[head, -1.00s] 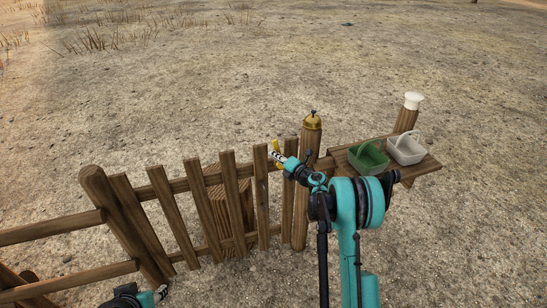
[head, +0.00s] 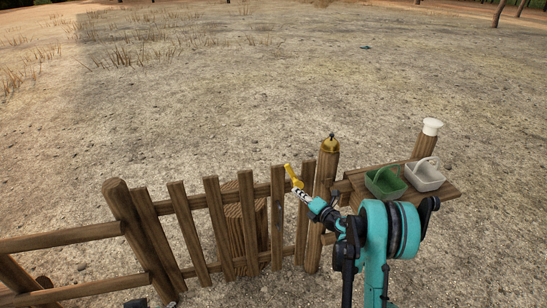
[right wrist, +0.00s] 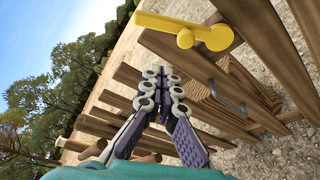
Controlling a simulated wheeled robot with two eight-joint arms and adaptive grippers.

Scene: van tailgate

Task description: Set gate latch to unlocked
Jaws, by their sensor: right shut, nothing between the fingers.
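The gate latch is a yellow lever (head: 292,175) near the top of the wooden gate (head: 213,222), at its right end beside the post. In the head view it slants from upper left to lower right. In the right wrist view the latch (right wrist: 185,30) shows whole, with a round pivot end and a small knob. My right gripper (head: 300,194) is shut and empty, close to the latch's lower end in the head view. In the right wrist view its fingertips (right wrist: 161,74) appear below the latch, with a visible gap. My left gripper is not in view.
Right of the gate stands a post with a brass bell (head: 331,144). Beyond it a wooden shelf (head: 445,191) holds a green basket (head: 384,182) and a white basket (head: 425,177). A white-topped post (head: 431,127) stands behind. A grey handle (right wrist: 228,97) is on the gate. Open dirt lies beyond.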

